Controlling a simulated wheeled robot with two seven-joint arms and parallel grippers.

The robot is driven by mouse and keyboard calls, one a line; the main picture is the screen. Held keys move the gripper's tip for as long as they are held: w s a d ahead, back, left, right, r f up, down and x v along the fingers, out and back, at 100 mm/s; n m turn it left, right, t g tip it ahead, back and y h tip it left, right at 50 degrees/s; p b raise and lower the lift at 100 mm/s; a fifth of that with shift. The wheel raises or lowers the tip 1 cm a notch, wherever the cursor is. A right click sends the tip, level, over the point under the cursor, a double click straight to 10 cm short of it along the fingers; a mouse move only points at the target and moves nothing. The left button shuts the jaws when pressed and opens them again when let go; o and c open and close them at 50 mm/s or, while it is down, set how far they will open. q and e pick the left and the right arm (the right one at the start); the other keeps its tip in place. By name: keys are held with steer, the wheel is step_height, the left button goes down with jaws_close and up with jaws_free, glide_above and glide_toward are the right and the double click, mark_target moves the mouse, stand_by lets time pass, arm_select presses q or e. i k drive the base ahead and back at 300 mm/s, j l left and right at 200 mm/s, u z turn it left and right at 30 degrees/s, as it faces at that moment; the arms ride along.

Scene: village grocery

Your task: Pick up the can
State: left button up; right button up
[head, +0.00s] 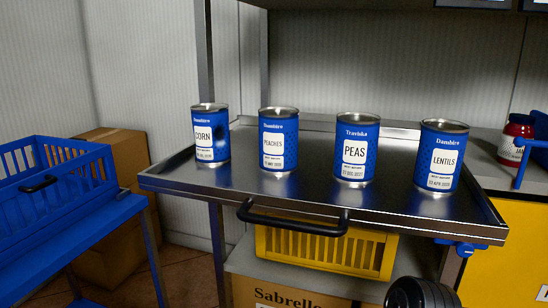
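Several blue cans with silver lids stand upright in a row on a dark metal shelf (330,199) in the head view. From left to right they are the corn can (209,135), the peaches can (278,140), the peas can (356,148) and the lentils can (441,156). They stand apart from each other, with their labels facing me. Neither of my grippers shows in the view, and nothing touches the cans.
A black handle (292,226) runs along the shelf's front edge. A yellow crate (325,250) and a cardboard box (290,294) are below. A blue basket (50,180) stands on a blue table at left.

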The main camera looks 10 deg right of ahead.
mark_target(210, 121)
steer(key=l+z, duration=0.2)
steer(key=z, duration=0.15)
steer(key=l+z, duration=0.4)
steer(key=z, duration=0.25)
steer(key=u, duration=1.25)
